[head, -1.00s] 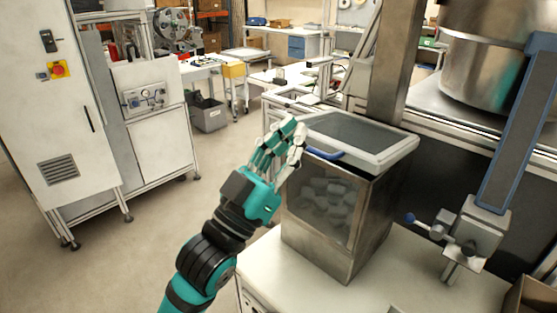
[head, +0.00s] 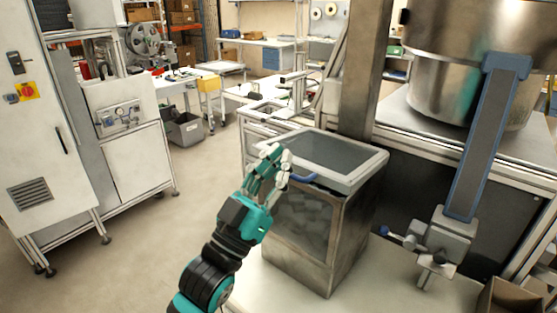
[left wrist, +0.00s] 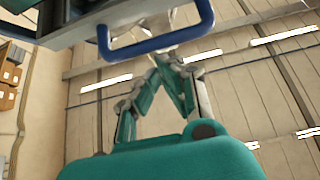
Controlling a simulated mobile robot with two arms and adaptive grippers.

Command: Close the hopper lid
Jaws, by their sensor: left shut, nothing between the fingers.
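The hopper (head: 312,240) is a metal box with a see-through front, standing on a pale bench top. Its lid (head: 335,153) has a grey frame and a dark clear panel, and lies flat or nearly flat over the box. I cannot tell if a small gap remains beneath it. A blue handle (head: 304,178) is on the lid's front edge; it also shows in the left wrist view (left wrist: 165,41). My left gripper (head: 277,155) is shut and empty at the lid's front left corner, close to the handle. I cannot tell if they touch. My right gripper is out of view.
A metal post (head: 362,75) rises behind the hopper. A fixture with a blue-framed arm (head: 485,140) stands to the right, below a large steel vessel (head: 465,85). A cardboard box (head: 510,298) is at the lower right. The floor on the left is clear up to the white cabinet.

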